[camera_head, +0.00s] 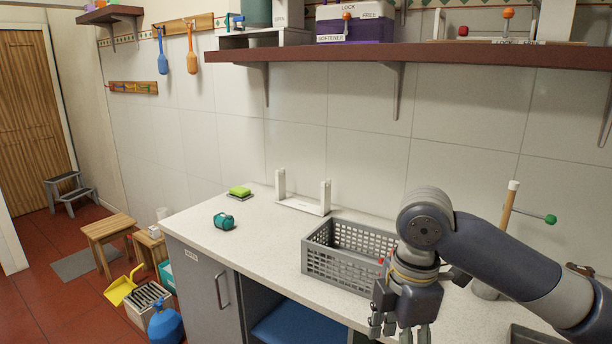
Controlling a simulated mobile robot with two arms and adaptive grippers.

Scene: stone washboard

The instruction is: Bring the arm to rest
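My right arm comes in from the right over the counter (260,214), bent at the elbow with the forearm pointing down. My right gripper (399,332) hangs at the bottom edge, in front of the grey basket's right end. Its fingers point down and are partly cut off by the frame, so I cannot tell how far apart they are. I see nothing held in it. My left arm and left gripper are not in view.
A grey perforated basket (328,263) stands on the counter, partly hidden by my arm. A brown shelf (330,54) runs above. The counter's front left is clear.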

